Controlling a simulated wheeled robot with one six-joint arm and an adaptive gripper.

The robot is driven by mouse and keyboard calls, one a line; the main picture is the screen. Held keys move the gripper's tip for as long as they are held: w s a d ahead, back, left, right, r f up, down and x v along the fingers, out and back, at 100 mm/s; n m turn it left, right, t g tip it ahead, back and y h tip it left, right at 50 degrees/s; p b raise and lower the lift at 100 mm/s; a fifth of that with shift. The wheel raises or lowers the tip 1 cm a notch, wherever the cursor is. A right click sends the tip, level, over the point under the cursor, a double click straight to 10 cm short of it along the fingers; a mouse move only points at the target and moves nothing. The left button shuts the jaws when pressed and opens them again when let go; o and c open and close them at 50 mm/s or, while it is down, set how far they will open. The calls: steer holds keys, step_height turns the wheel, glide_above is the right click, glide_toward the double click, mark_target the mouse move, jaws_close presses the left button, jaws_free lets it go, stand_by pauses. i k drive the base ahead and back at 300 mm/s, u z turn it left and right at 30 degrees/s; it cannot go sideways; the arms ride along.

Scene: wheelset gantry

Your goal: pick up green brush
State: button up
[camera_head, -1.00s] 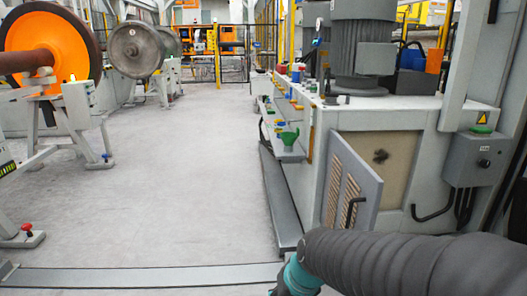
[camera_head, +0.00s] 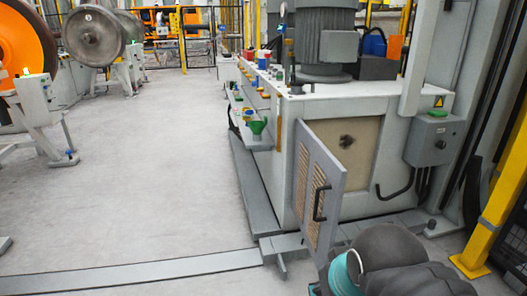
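I cannot make out a green brush for certain. A small green, funnel-shaped thing (camera_head: 258,127) stands on the side ledge of the grey machine cabinet, left of its open door. It is too small to tell whether it is the brush. Other small coloured items, green among them, sit on the ledges behind it. My dark arm with a teal band shows at the bottom right, in front of the cabinet and well short of the ledge. My gripper's fingers are outside the picture.
The machine cabinet (camera_head: 393,147) carries a big grey motor (camera_head: 323,32). Its door (camera_head: 320,188) stands open toward me. A grey floor rail (camera_head: 135,279) crosses the front. A yellow post (camera_head: 503,195) stands at right, wheelset stands (camera_head: 42,107) at left. The middle floor is clear.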

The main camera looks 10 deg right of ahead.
mark_target(435, 115)
steer(key=z, duration=1.65)
steer(key=i, duration=2.05)
steer(key=u, duration=0.7)
